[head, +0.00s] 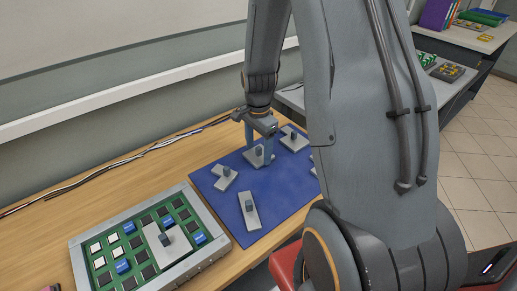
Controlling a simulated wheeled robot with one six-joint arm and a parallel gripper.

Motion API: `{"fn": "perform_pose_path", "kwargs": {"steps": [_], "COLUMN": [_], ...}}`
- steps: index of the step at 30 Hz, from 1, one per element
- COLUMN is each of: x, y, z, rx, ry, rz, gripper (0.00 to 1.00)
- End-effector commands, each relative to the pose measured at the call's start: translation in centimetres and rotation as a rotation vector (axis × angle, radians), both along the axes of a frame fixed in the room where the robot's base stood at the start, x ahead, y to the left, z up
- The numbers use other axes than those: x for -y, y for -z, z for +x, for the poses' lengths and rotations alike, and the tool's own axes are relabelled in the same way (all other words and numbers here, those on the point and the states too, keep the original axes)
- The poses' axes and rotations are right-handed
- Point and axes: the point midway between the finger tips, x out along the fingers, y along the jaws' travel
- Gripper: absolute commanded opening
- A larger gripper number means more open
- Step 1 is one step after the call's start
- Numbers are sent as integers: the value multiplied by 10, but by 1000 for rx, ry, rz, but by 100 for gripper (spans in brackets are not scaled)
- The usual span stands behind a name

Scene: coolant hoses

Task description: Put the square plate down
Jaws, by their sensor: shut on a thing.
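My gripper (260,151) is over the blue mat (281,196), its fingers pointing down. It is shut on the dark knob of a light grey plate (252,158), which looks like the square plate. The plate is at or just above the mat; I cannot tell whether it touches. The fingers hide part of it.
Other grey knobbed plates lie on the mat: one left (222,183), a long one in front (252,219), one behind right (292,145), and one mostly hidden by my arm. A framed green board (108,280) at front left carries another plate (157,236). Cables (100,181) run along the wall.

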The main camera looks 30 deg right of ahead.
Motion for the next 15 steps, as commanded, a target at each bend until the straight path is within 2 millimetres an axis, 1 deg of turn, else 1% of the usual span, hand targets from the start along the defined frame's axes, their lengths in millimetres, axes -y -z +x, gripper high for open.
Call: {"fn": "perform_pose_path", "kwargs": {"steps": [3,4,6,7,15], "x": [0,0,0,0,0], "y": [3,3,3,3,2], "z": [0,0,0,0,0], "rx": [0,-1,0,0,0], "ry": [0,0,0,0,0], "rz": [0,0,0,0,0], "gripper": [36,66,78,82,82]}}
